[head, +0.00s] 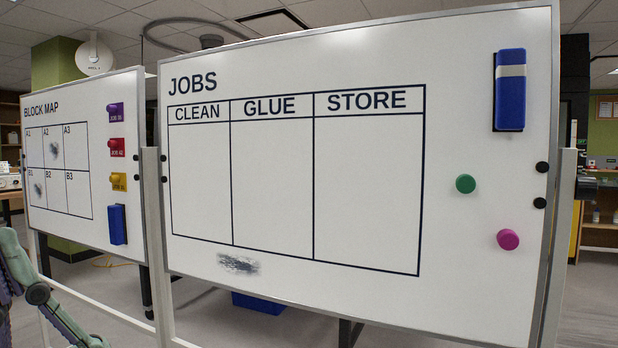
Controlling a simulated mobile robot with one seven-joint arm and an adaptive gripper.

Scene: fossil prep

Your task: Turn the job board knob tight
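The job board (370,295) is a large whiteboard headed JOBS, with CLEAN, GLUE and STORE columns. It stands in a pale metal frame and fills the middle and right of the head view. Two small black round knobs, an upper one (542,167) and a lower one (540,203), sit at its right edge. Two smaller dark round parts, an upper one (163,158) and a lower one (164,180), sit at its left edge. I cannot tell which is the knob named, or how tight any is. My gripper is not in view.
The board carries a green magnet (466,184), a pink magnet (508,239), a blue eraser (510,105) and a dark smudge (239,264). A BLOCK MAP board (105,225) stands at the left. A blue bin (258,303) is on the floor behind.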

